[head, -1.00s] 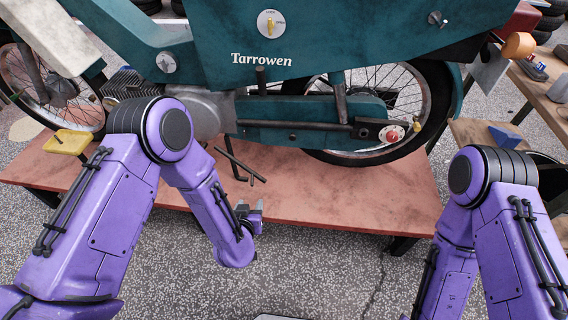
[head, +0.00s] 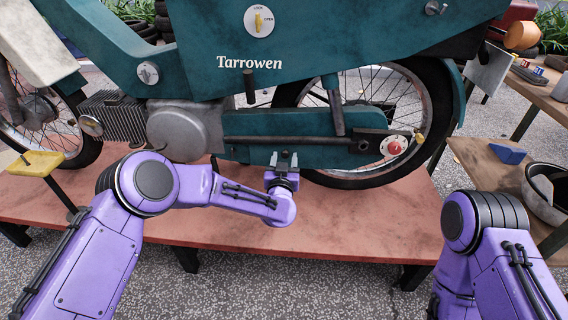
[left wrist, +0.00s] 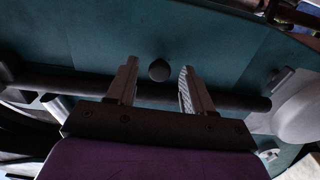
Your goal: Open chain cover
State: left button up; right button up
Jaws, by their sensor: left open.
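The teal chain cover (head: 335,156) lies along the lower side of the motorcycle, in front of the rear wheel, and looks closed. A dark bar (head: 300,140) runs along it; the bar also crosses the left wrist view (left wrist: 80,84). My left gripper (head: 284,157) is at the cover's lower middle, with its fingers pointing up at it. In the left wrist view my left gripper (left wrist: 156,84) is open, and a dark round knob (left wrist: 159,70) shows between its fingertips against the teal surface. I cannot tell whether they touch. My right gripper is out of view.
The motorcycle stands on a red platform (head: 350,220). A dial (head: 259,21) with a yellow pointer is on the side panel. A yellow pad (head: 36,164) stands at left. A wooden bench (head: 485,165) with a blue block (head: 507,153) and a bowl (head: 543,195) is at right.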

pick_arm(q)
grip_shut()
jog(key=shift+f, duration=0.1)
jog(key=shift+t, duration=0.7)
jog(key=shift+s+f+b, duration=0.75)
jog(key=shift+s+f, duration=1.15)
jog(key=shift+f, duration=0.1)
